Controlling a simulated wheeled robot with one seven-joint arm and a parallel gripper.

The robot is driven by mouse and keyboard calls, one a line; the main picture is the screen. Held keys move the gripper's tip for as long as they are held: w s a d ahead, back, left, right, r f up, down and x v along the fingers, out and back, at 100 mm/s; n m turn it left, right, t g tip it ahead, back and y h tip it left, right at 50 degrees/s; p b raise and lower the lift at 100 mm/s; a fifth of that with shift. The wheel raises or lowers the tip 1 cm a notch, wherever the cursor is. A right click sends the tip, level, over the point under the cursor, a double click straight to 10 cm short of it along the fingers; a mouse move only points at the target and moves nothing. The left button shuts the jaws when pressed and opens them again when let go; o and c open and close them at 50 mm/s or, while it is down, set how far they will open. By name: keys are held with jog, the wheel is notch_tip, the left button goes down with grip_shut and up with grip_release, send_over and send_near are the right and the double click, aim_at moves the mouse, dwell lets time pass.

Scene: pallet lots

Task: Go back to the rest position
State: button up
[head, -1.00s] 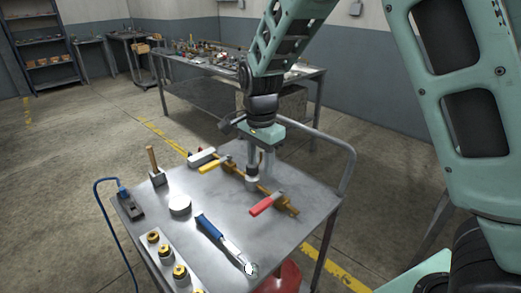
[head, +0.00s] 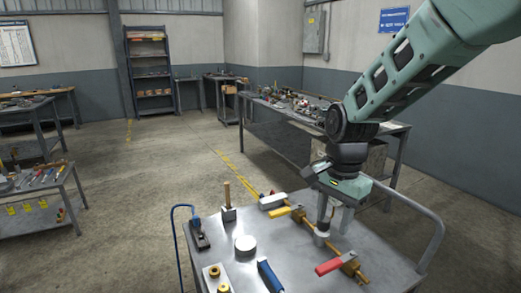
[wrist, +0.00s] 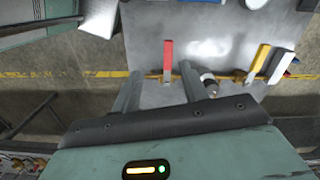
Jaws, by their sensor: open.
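My gripper (head: 335,220) is open and points down over the metal cart top (head: 215,255). In the wrist view its two fingers (wrist: 158,85) are spread with nothing gripped between them. A bar clamp with a red handle (head: 329,267) lies on the cart close to the fingers; the red handle also shows in the wrist view (wrist: 168,55), beyond the gap. A small pale cylinder (wrist: 209,82) is beside the right finger in the wrist view; I cannot tell whether they touch.
A cluttered bench (head: 270,130) stands behind, a tool table (head: 40,190) at left. The floor between is clear.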

jog(key=s+a+n, duration=0.2)
jog(key=s+n, duration=0.7)
jog(key=s, duration=0.3)
jog(key=s+a+n, duration=0.2)
jog(key=s+n, duration=0.7)
jog(key=s, duration=0.3)
jog(key=shift+a+r, duration=0.35)
